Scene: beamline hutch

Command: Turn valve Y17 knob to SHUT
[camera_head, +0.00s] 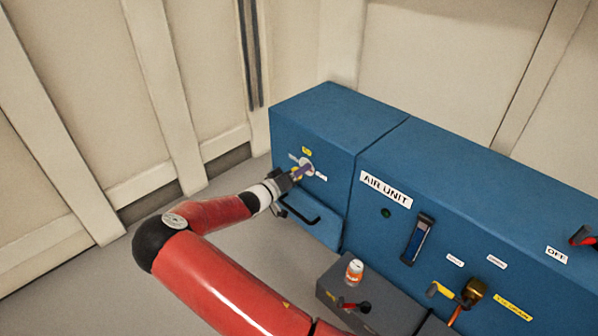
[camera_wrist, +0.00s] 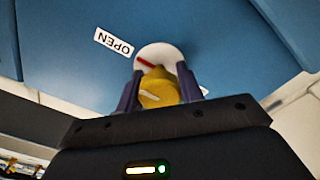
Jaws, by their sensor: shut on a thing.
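The yellow valve knob (camera_wrist: 158,88) sits on a round white plate (camera_wrist: 160,53) on the blue panel. A red mark on the plate points toward the OPEN label (camera_wrist: 114,43) in the wrist view. My gripper (camera_wrist: 157,85) is shut on the knob, with a dark finger on each side of it. A pale line shows on the knob's face. In the head view my gripper (camera_head: 297,174) is at the front of the left blue cabinet, below a small yellow tag (camera_head: 307,151). A small white label (camera_head: 320,177) lies right of the knob; its text is too small to read.
A black handle (camera_head: 300,212) is below the knob. The blue AIR UNIT cabinet (camera_head: 470,225) stands to the right, with a yellow-handled valve (camera_head: 440,291). Floor to the left is clear.

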